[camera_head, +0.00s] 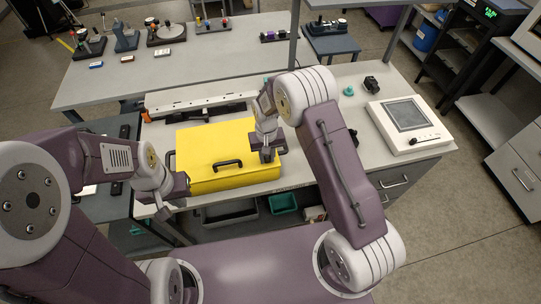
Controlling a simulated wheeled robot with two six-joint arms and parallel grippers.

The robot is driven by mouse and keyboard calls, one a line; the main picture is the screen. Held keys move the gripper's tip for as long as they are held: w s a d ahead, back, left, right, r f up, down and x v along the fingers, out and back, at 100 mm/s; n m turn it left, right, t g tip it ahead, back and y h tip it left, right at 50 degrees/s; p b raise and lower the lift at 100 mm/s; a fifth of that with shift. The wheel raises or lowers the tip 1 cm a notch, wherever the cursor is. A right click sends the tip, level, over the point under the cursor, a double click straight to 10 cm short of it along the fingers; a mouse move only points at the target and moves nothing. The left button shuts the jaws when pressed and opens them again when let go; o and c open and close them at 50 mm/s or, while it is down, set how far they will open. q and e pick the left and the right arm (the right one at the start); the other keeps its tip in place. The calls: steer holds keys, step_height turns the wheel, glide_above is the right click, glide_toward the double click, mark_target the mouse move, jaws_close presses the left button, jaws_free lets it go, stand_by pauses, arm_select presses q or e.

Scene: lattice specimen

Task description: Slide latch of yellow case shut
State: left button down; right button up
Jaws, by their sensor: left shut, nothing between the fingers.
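The yellow case (208,145) lies closed on the grey workbench, with a dark handle (228,163) near its front edge. I cannot make out its latch at this size; part of the case is hidden by my grippers. My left gripper (182,190) is shut and empty at the case's front left corner; I cannot tell if it touches the case. My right gripper (267,156) points down at the case's right end, over or against it. Its fingers are too small and dark to tell whether they are open or shut.
A white device with a grey screen (405,114) stands on the bench to the right, with a small black item (371,84) behind it. A long pale rail (200,103) and dark parts lie behind the case. Teal bins (283,203) sit below the bench front.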

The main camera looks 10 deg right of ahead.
mark_target(266, 158)
steer(key=shift+o, duration=1.3)
steer(key=shift+a, duration=0.35)
steer(key=shift+d, duration=0.25)
steer(key=shift+d+r, duration=0.1)
steer(key=shift+r, duration=0.1)
steer(key=r+b, duration=0.1)
steer(key=r, duration=0.4)
steer(key=r+b, duration=0.1)
steer(key=r, duration=0.2)
steer(key=shift+a+b, duration=0.3)
steer(key=shift+s+d+r, duration=0.1)
steer(key=shift+d+r, duration=0.05)
steer(key=shift+r, duration=0.2)
arm_select(q)
step_height(266, 158, down, 3)
steer(key=shift+r, duration=0.2)
arm_select(e)
steer(key=shift+c, duration=0.3)
